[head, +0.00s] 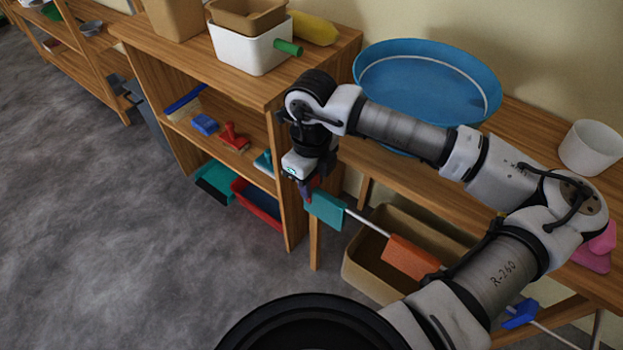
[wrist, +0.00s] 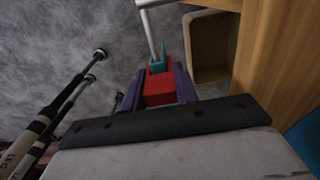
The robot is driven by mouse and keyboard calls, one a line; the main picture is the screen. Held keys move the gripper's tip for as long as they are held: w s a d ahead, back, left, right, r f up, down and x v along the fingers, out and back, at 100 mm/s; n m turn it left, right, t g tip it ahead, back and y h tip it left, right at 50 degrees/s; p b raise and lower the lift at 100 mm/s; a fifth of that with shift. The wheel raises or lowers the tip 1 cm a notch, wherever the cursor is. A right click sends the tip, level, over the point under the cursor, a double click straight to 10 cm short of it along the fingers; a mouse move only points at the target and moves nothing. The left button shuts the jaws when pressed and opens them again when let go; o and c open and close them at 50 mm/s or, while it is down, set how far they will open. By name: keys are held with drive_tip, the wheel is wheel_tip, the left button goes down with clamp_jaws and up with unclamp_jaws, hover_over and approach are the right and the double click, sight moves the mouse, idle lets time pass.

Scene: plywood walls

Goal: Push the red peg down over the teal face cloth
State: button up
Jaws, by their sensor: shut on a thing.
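My gripper (wrist: 160,86) is shut on the red peg (wrist: 159,86), which sits between its two dark fingers in the wrist view. In the head view my gripper (head: 306,190) is at the near end of a pale rail, with a little of the red peg (head: 314,183) showing. The teal face cloth (head: 326,210) hangs over this rail, just below and right of my gripper. It shows nearly edge-on beyond the peg in the wrist view (wrist: 158,65). The peg's far end is at the cloth; I cannot tell how far it straddles it.
An orange cloth (head: 410,257) hangs farther along the rail (head: 366,224). A tan bin (head: 370,265) stands below. A wooden shelf unit (head: 292,200) is close on the left, and a table with a blue basin (head: 425,85) is behind. Grey floor is open at left.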

drive_tip(key=o, duration=1)
drive_tip(key=shift+r, duration=0.1)
wheel_tip(320, 180, up, 14)
drive_tip(key=shift+f, duration=0.2)
drive_tip(key=shift+s, duration=0.1)
